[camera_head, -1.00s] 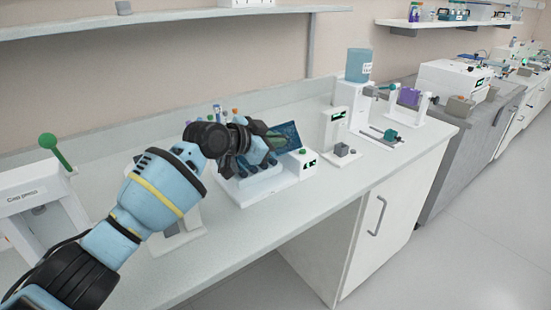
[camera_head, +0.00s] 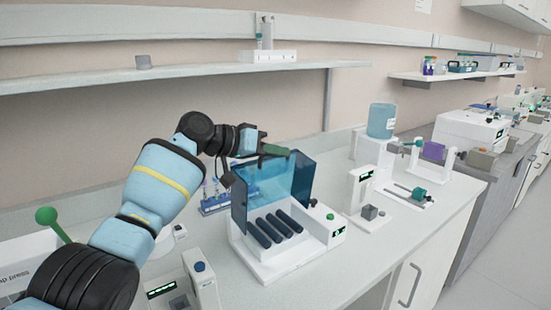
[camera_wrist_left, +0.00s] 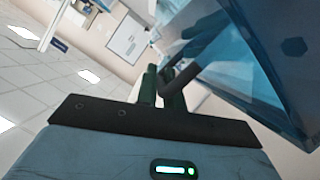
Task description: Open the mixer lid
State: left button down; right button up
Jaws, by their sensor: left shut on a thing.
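The mixer (camera_head: 290,262) is a white unit with several dark rollers (camera_head: 283,227) on its bed. Its clear blue lid (camera_head: 262,192) stands raised, swung up from the bed, and the rollers are uncovered. The lid also fills the upper right of the left wrist view (camera_wrist_left: 245,65). The wrist view shows the fingers (camera_wrist_left: 165,88) close together beside the lid; the grip itself is partly hidden. My right gripper is not in view.
A tube rack (camera_head: 214,204) stands behind the mixer on the left. A white device with a blue button (camera_head: 199,268) is at front left. A white stand (camera_head: 359,190) and a blue bottle (camera_head: 381,121) are to the right. A shelf (camera_head: 180,76) runs above.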

pick_arm(q)
jog(key=shift+w+a+r+n, duration=0.1)
jog(key=shift+w+a+n, duration=0.2)
jog(key=shift+w, duration=0.15)
jog(key=c, duration=1.8)
grip_release()
jog(key=shift+a, duration=0.1)
jog(key=shift+v, duration=3.85)
